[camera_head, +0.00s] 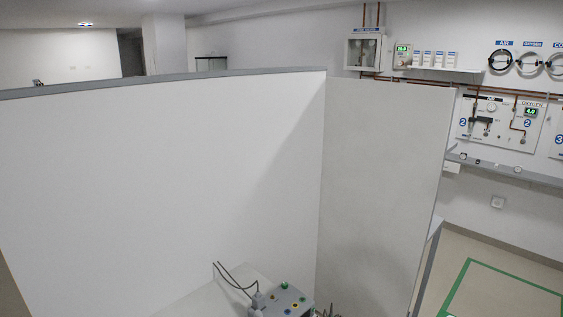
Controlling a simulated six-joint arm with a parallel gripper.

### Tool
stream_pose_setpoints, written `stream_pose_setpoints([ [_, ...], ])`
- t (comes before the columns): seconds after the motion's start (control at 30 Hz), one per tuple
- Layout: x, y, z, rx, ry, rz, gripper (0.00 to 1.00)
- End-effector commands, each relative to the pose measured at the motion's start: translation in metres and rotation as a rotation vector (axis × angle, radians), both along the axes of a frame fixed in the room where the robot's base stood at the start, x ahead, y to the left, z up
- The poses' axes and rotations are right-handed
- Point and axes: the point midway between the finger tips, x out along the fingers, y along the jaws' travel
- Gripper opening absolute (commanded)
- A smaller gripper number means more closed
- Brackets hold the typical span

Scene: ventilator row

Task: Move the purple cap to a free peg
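A grey box (281,303) with several small coloured knobs or caps on its top stands at the bottom edge of the view, cut off below. A green one (284,286) and a yellow one (288,311) can be made out. I cannot make out a purple cap or tell whether any peg is free. My gripper is not in view.
A white partition (160,180) stands behind the box, and a lighter grey panel (380,180) stands to its right. Dark cables (235,282) rise at the box's left. A pale surface (205,300) left of the box looks clear. Wall gauges (500,120) are far off.

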Motion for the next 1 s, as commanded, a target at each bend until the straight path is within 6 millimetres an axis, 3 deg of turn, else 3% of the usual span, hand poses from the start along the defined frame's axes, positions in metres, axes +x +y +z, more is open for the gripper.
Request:
stream_pose_setpoints([
  [1.0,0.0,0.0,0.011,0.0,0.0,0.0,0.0],
])
